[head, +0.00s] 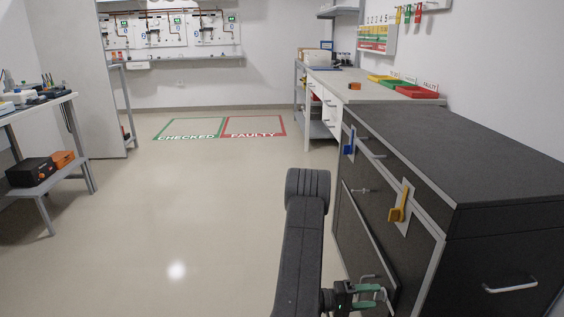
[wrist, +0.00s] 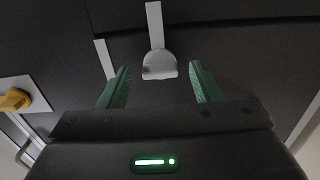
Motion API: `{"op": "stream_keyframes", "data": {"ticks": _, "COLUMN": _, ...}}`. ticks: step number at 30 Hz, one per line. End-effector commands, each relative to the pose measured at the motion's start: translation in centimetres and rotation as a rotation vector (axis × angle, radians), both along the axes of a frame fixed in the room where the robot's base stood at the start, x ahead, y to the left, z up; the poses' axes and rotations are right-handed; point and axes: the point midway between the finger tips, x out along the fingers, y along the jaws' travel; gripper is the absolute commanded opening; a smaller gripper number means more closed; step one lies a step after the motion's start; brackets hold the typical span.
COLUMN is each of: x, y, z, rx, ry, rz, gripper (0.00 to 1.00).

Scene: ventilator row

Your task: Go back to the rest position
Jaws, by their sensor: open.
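My gripper (head: 372,294) is at the bottom of the head view, low beside the front of the dark cabinet (head: 495,165). In the wrist view, my gripper (wrist: 160,86) has its two green fingers spread wide apart. A light metal handle (wrist: 159,64) lies between and beyond the fingertips, and nothing is held between them. I cannot tell whether a finger touches the handle. My dark arm runs up the bottom middle of the head view.
The cabinet front has a blue latch (head: 350,141) and a yellow latch (head: 399,205). Open floor (head: 190,215) lies left of my arm. Floor zones marked CHECKED (head: 187,128) and FAULTY (head: 254,126) are farther back. A side table (head: 40,108) stands at left.

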Motion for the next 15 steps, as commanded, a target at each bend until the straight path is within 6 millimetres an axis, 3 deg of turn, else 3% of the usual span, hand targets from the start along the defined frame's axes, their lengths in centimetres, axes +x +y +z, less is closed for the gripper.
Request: {"op": "stream_keyframes", "data": {"ticks": 15, "x": 0.04, "y": -0.62, "z": 0.03, "rx": 0.000, "ry": 0.000, "rz": 0.001, "gripper": 0.58}}
